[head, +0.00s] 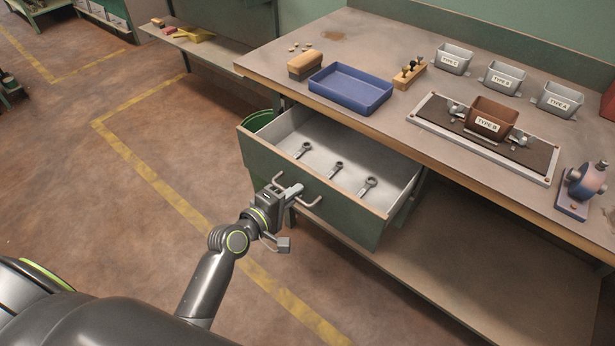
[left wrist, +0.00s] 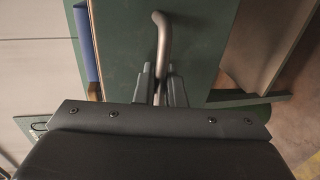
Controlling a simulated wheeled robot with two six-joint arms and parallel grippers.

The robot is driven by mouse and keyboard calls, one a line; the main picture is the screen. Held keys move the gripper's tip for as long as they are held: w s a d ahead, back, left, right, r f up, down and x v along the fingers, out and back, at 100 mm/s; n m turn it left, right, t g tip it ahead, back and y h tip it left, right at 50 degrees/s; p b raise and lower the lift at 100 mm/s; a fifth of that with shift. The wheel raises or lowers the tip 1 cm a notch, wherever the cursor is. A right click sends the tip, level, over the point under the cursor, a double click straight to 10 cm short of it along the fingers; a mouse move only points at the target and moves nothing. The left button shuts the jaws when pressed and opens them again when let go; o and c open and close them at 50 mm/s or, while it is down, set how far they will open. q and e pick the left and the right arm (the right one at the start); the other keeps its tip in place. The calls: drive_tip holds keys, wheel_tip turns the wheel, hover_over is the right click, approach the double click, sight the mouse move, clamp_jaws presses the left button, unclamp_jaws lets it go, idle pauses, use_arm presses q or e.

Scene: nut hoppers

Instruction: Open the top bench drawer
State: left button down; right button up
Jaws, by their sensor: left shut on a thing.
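The top bench drawer (head: 313,194) has a green front and a pale inside, and it stands pulled out from under the bench top. Several wrenches (head: 337,168) lie in it. My left gripper (head: 290,192) is at the drawer front, shut on the drawer's bar handle (head: 312,203). In the left wrist view the handle (left wrist: 162,40) runs down between the two fingers (left wrist: 160,88). The green drawer front (left wrist: 120,40) fills the area behind it. My right gripper is not in view.
A lower shelf (head: 420,275) lies beneath. The floor left of the drawer is clear.

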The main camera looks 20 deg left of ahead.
use_arm(q)
drive_tip(key=f+v, duration=0.1)
drive_tip(key=v, duration=0.5)
drive_tip(key=shift+f, duration=0.2)
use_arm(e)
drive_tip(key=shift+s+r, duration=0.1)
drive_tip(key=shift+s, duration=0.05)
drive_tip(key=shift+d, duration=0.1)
use_arm(q)
drive_tip(key=c, duration=1.9)
unclamp_jaws()
